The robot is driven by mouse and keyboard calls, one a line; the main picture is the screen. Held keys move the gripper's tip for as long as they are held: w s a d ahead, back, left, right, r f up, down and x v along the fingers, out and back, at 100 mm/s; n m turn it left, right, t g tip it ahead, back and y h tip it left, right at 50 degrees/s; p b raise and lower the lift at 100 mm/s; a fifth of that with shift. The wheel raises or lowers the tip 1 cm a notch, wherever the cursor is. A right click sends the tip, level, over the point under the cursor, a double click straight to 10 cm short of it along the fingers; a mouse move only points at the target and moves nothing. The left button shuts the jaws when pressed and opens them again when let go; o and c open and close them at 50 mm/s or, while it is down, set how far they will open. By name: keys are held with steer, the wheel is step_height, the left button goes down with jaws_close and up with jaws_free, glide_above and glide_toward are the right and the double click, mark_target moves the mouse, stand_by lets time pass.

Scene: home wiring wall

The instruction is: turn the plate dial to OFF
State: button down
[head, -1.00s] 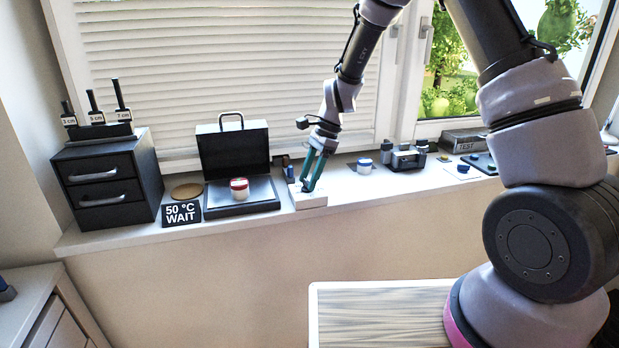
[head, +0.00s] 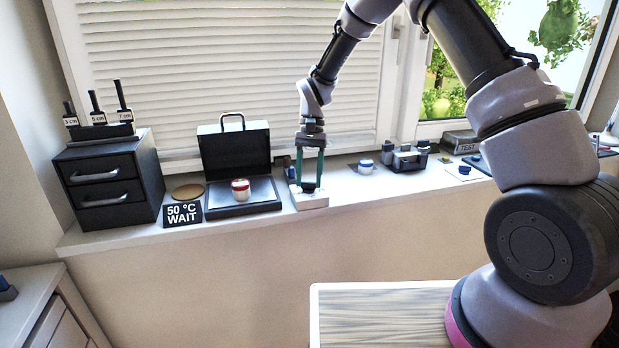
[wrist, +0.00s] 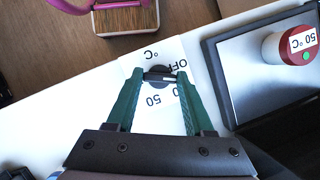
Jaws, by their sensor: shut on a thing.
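The plate dial is a small black knob (wrist: 160,77) on a white block (head: 311,203), which stands on the sill just right of the plate. The block carries the labels OFF and 50, upside down in the wrist view. My gripper (head: 309,186) points down onto the dial, with its green fingers (wrist: 160,74) shut on either side of it. A pale line crosses the knob; I cannot tell which label it points at. The plate (head: 262,190) has a grey top and a raised black lid. A white jar with a red top (head: 240,191) stands on it and is marked 50 °C (wrist: 301,40).
A black sign reading 50 °C WAIT (head: 182,214) and a black drawer unit (head: 108,180) stand to the left. A blue-topped jar (head: 365,166) and a dark device (head: 408,158) stand to the right. The window blind (head: 230,70) is behind.

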steer(key=n+h, duration=0.1)
steer(key=n, duration=0.2)
steer(key=n+h, duration=0.1)
steer(key=n, duration=0.2)
steer(key=shift+a+n+t+h, duration=0.2)
steer(key=shift+n+t+h, duration=0.1)
steer(key=shift+n, duration=0.1)
stand_by(0.4)
steer(key=shift+c, duration=1.4)
jaws_free()
steer(key=v, duration=1)
steer(key=shift+r, duration=0.35)
steer(key=shift+w+a, duration=0.15)
